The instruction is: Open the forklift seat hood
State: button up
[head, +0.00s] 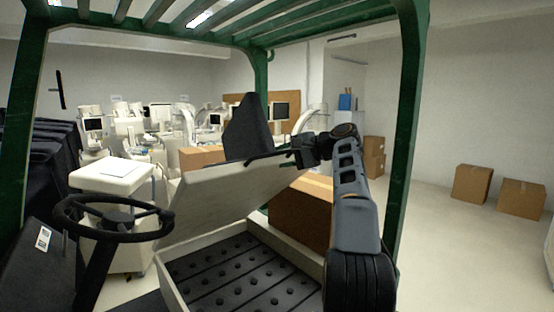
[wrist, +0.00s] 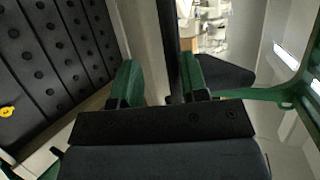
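The forklift seat hood (head: 215,200) is a pale panel tilted up steeply, with the dark seat (head: 247,128) on its far side. Below it the compartment is exposed, with a black studded floor (head: 225,275) inside a pale rim. My gripper (head: 287,160) is at the raised right-hand edge of the hood. In the wrist view my gripper's two fingers (wrist: 160,82) stand apart, with a thin dark edge and part of a pale panel (wrist: 145,30) between them. The dark edge lies close to the right finger; I cannot tell whether it touches.
The steering wheel (head: 113,217) is at left. Green posts (head: 408,110) and an overhead guard frame the cab. A cardboard box (head: 303,212) stands behind the compartment. White medical carts (head: 130,135) fill the back left. More boxes (head: 472,183) stand at right, with open floor before them.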

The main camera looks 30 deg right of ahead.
jog(key=v, duration=1.1)
dwell(0.3)
jog(key=w+d+f+m+g+h, duration=0.1)
jog(key=w+d+f+h, duration=0.15)
jog(key=f, duration=0.35)
jog(key=w+d+f+m+h, duration=0.1)
jog(key=d+f+h, duration=0.1)
jog(key=d+f, duration=0.3)
jog(key=s+a+f+n+g+h+b, duration=0.1)
jog(key=s+a+f+n+g+h, duration=0.25)
jog(key=a+f, duration=1)
jog(key=s+a+f+n+g+b, duration=0.1)
jog(key=s+a+f+n, duration=0.4)
jog(key=a, duration=0.6)
jog(key=s+a+f+n+g+b, duration=0.1)
jog(key=s+a+f+n+b, duration=0.1)
jog(key=s+a+f+n, duration=0.4)
jog(key=s+a+f, duration=0.3)
jog(key=s+a, duration=0.2)
jog(key=shift+s+a+g, duration=0.25)
jog(key=shift+a+g, duration=0.1)
